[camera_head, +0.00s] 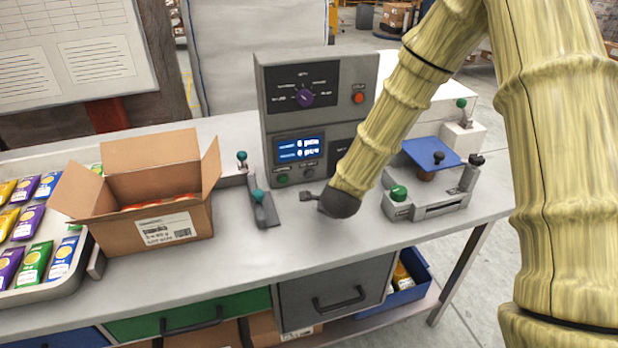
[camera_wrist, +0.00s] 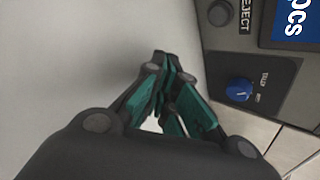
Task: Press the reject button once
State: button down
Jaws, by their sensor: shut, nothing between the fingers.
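The reject button (camera_wrist: 220,12) is a dark grey round button beside the REJECT lettering, near the top of the wrist view. In the head view a small grey button (camera_head: 308,173) sits below the lit display of the grey control box (camera_head: 277,118), right of a green button (camera_head: 282,179). My gripper (camera_wrist: 168,62) is shut and empty. Its teal-padded fingers are apart from the reject button, below and left of it in the wrist view. In the head view my gripper (camera_head: 308,196) is low in front of the box, just above the bench.
A blue knob (camera_wrist: 239,90) is on the box, right of my fingers in the wrist view. A teal-knobbed lever (camera_head: 262,208) stands left of my gripper. An open carton (camera_head: 160,215) is farther left. A device with a green button (camera_head: 398,193) stands right.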

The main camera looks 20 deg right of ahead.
jog(key=shift+w+a+p, duration=0.15)
jog(key=shift+w+p, duration=0.45)
jog(key=shift+w, duration=3.75)
jog(key=shift+w, duration=0.85)
jog(key=shift+s, duration=0.85)
jog(key=shift+s, duration=0.1)
jog(key=shift+s+b, duration=0.55)
jog(key=shift+s, duration=1.85)
